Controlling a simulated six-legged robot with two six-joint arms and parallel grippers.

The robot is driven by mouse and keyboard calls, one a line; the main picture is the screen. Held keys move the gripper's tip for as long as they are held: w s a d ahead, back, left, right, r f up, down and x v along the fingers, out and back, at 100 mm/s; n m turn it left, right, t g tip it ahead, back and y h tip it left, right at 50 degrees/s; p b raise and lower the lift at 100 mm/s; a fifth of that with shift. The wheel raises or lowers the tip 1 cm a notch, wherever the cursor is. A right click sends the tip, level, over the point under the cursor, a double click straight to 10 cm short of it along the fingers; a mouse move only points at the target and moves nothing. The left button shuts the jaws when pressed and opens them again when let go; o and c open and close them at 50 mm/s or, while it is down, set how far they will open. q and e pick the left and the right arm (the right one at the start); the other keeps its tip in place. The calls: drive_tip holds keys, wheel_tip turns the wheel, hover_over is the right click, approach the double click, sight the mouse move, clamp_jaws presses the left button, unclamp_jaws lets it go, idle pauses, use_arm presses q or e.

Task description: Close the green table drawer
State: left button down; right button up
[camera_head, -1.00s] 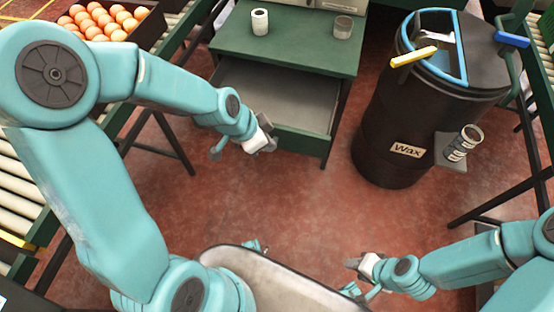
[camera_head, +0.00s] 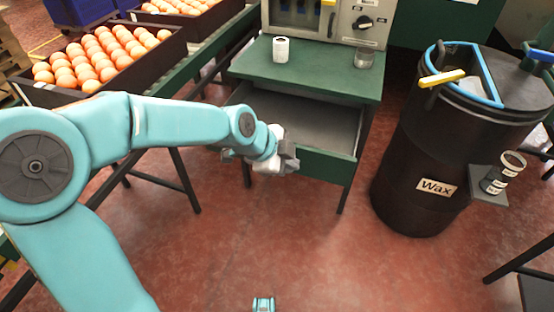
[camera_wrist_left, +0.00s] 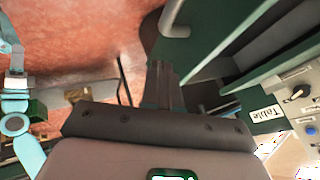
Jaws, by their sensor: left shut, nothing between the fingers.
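The green table (camera_head: 310,82) stands ahead, with its drawer (camera_head: 325,164) pulled out beneath the top. The drawer's grey inside (camera_head: 315,118) shows and looks empty. My left gripper (camera_head: 288,157) is shut and empty at the left part of the drawer front, overlapping it in the head view; I cannot tell whether it touches. In the left wrist view its closed fingers (camera_wrist_left: 164,84) point toward the drawer front (camera_wrist_left: 208,38). A grey handle (camera_wrist_left: 174,18) shows on that front, beyond the fingertips. The left end of the front is hidden behind the gripper.
A black wax barrel (camera_head: 425,180) stands right of the table. Crates of oranges (camera_head: 105,60) sit on the conveyor at the left. The red floor before the drawer is clear.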

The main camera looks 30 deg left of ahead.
sight(305, 157)
use_arm(q)
drive_tip(key=w, duration=0.4)
drive_tip(key=shift+a+f, duration=0.1)
drive_tip(key=shift+a, duration=0.3)
use_arm(e)
drive_tip(key=shift+w+f, duration=0.3)
drive_tip(key=shift+f, duration=0.05)
